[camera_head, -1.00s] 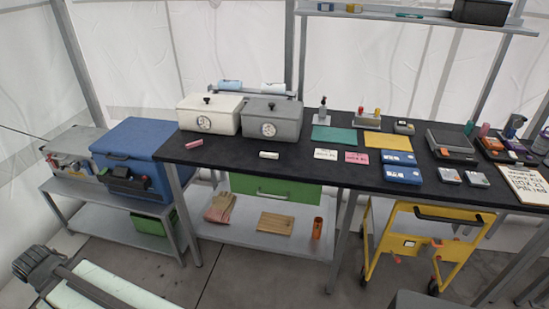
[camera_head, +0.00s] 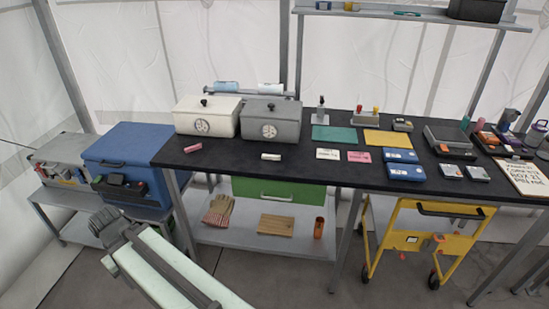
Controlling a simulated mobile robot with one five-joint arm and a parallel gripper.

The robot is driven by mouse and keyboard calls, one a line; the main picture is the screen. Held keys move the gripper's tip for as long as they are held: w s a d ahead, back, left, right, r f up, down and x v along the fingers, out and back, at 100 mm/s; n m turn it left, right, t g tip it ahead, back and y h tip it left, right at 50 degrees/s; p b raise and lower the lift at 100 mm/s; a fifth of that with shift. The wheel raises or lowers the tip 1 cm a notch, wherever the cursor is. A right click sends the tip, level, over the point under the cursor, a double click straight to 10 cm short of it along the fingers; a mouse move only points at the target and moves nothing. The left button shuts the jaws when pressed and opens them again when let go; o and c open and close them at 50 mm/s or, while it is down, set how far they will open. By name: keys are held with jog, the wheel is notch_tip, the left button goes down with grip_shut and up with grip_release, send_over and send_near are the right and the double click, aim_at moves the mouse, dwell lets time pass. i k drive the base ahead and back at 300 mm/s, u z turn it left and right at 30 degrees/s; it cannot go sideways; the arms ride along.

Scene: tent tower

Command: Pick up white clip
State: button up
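The white clip (camera_head: 271,157) is a small pale bar lying on the black tabletop (camera_head: 235,158), in front of the grey lidded box (camera_head: 270,122). Part of my own arm shows at the lower left, in front of the shelf and well short of the white clip. My gripper's fingers do not show in this view.
A blue cooler (camera_head: 128,160) stands left of the table. Blue cases (camera_head: 405,172), a green mat (camera_head: 334,133) and a yellow mat (camera_head: 387,138) lie to the right. A yellow cart (camera_head: 430,235) stands under the table. The tabletop around the white clip is clear.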

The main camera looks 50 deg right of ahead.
aim_at(264, 156)
jog(key=z, duration=0.05)
jog(key=i, duration=0.95)
jog(key=u, duration=0.1)
